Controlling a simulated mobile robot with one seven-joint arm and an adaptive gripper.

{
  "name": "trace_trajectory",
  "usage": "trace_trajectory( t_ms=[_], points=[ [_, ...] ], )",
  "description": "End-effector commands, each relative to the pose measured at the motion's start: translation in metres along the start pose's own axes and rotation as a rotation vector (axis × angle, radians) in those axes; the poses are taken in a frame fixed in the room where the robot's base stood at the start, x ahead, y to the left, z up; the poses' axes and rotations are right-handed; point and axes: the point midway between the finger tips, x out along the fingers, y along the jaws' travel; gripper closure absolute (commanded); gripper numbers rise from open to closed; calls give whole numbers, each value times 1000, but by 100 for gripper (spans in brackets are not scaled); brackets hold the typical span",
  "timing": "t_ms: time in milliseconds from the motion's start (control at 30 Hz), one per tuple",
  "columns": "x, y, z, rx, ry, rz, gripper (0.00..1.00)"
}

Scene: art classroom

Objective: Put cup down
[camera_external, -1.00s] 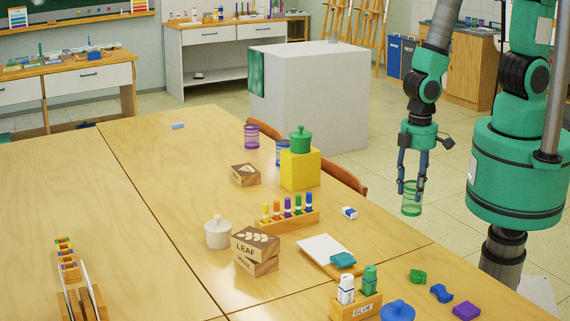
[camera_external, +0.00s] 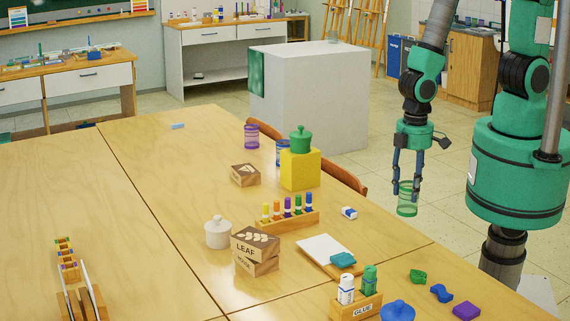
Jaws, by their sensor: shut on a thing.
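A green see-through cup (camera_external: 407,203) hangs upright between the fingers of my gripper (camera_external: 406,189). The gripper points down and is shut on the cup near its top. In the picture the cup is to the right of the wooden table (camera_external: 180,230), with the floor behind it, beyond the table's right edge. A purple cup (camera_external: 251,136) and a blue cup (camera_external: 282,152) stand on the far part of the table. The yellow block (camera_external: 299,170) partly hides the blue cup.
A green lidded pot (camera_external: 300,140) sits on the yellow block. A marker rack (camera_external: 287,220), an eraser (camera_external: 349,212), stacked boxes (camera_external: 256,250) and a glue holder (camera_external: 356,308) stand on the table. A chair (camera_external: 340,177) is at its right edge. The table's left part has bare room.

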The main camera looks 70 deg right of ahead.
Motion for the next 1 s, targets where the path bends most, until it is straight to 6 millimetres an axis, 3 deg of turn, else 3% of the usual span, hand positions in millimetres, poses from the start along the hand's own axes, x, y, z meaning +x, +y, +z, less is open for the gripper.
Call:
trace_trajectory(
  t_ms=[467,1000],
  points=[
    [-20,-46,-91,-263,1,0,78],
    [-38,-117,-196,-607,1,0,78]
  ],
)
